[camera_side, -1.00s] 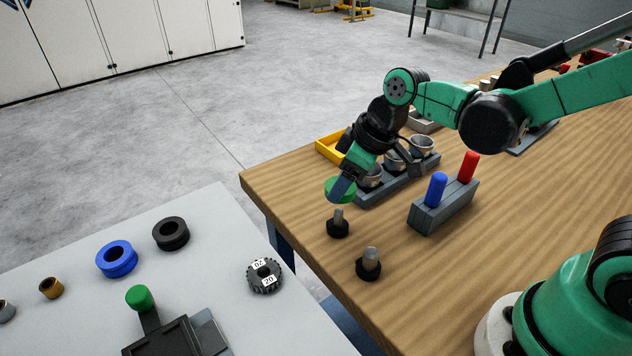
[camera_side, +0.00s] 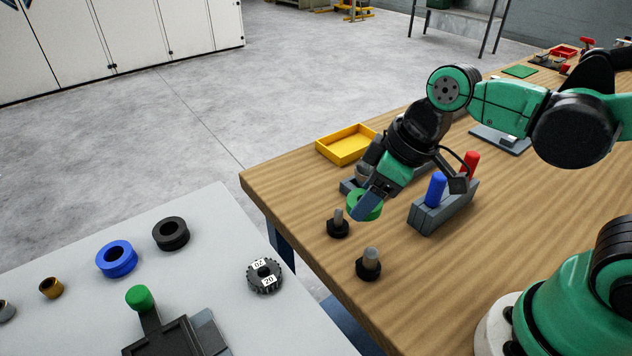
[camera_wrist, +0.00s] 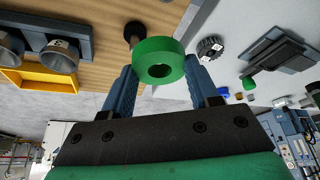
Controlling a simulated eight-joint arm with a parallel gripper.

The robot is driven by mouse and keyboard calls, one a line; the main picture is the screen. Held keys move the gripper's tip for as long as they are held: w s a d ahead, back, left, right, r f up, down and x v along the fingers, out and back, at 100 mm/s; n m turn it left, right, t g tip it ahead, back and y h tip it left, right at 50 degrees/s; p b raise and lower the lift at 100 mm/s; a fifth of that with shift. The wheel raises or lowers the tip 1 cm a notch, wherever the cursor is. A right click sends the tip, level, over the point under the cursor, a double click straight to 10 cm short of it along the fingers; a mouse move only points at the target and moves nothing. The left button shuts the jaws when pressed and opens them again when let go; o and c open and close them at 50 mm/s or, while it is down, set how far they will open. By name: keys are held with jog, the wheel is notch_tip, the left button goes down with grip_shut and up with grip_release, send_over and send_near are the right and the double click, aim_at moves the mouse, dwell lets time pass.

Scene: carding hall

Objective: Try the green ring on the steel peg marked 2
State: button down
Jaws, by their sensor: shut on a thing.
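The green ring (camera_side: 352,206) is held between the fingers of my gripper (camera_side: 366,204), which is shut on it. In the wrist view the ring (camera_wrist: 159,47) sits across the fingertips, its hole facing the camera. Two short steel pegs on black bases stand near the table's edge. The farther peg (camera_side: 338,218) is just below and left of the ring in the side view; the nearer peg (camera_side: 371,258) stands apart from it. I cannot read a number on either peg. A black peg base (camera_wrist: 133,31) shows just behind the ring in the wrist view.
A grey block with blue and red handles (camera_side: 428,217) stands right of the ring. Metal cups (camera_wrist: 60,55) in a grey rack and a yellow tray (camera_side: 347,157) are behind. A grey bench (camera_side: 215,250) with other rings is at left, across a gap.

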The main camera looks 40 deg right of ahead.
aim_at(366, 249)
jog(key=shift+s+a, duration=0.15)
jog(key=shift+s, duration=1.25)
jog(key=shift+f, duration=2.7)
jog(key=shift+f, duration=0.35)
jog(key=shift+r, duration=0.1)
jog(key=shift+r, duration=1.8)
